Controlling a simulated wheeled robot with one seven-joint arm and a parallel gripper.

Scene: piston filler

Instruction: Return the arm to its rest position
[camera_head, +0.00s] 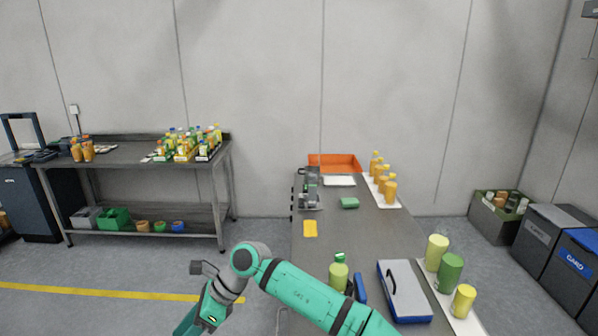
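The lower end of the arm is cut off by the picture's bottom edge.
The left-hand table (120,155) stands by the wall. Floor between is clear.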

